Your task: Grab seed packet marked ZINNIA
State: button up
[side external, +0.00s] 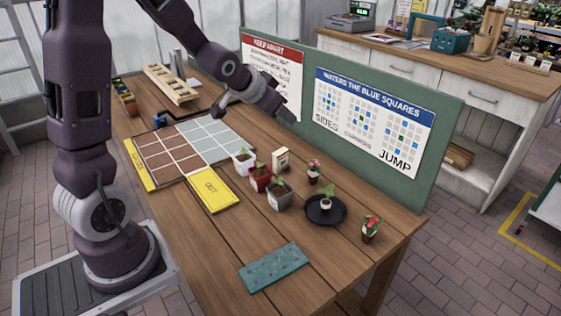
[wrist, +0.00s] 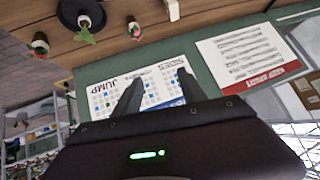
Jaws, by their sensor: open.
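A small cream packet (side external: 281,158) with a picture on its front stands upright among the potted plants on the wooden table in the side view. Its lettering is too small to read, so I cannot tell whether it says ZINNIA. A cream piece at the top edge of the wrist view (wrist: 173,9) looks like the same packet, partly cut off. My gripper (side external: 286,112) is above the table, in front of the green board and apart from the packet. In the wrist view my gripper (wrist: 158,76) has its fingers spread, with nothing between them.
Potted seedlings, including a red pot (side external: 261,178) and a grey pot (side external: 280,197), crowd near the packet. A black saucer (side external: 341,211) holds another plant. The green board (side external: 439,155) stands along the table's far edge. The front right tabletop is mostly clear around a teal mat (side external: 273,267).

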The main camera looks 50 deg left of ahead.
jog(key=t, duration=0.2)
send_over(278, 153)
jog(key=s+d, duration=0.3)
jog(key=d, duration=0.1)
notch_tip(278, 153, down, 11)
jog(key=a+f, duration=0.1)
jog(key=f, duration=0.2)
jog(key=s+a+f+n+t, duration=0.1)
jog(key=f, duration=0.2)
jog(key=a+f+t, duration=0.1)
jog(key=f, duration=0.2)
jog(key=shift+s+a+f, duration=0.15)
jog(key=shift+s+f, duration=0.1)
jog(key=shift+f, duration=0.15)
jog(key=shift+t, duration=0.3)
jog(key=x, duration=0.7)
jog(key=shift+r, duration=0.1)
grip_shut()
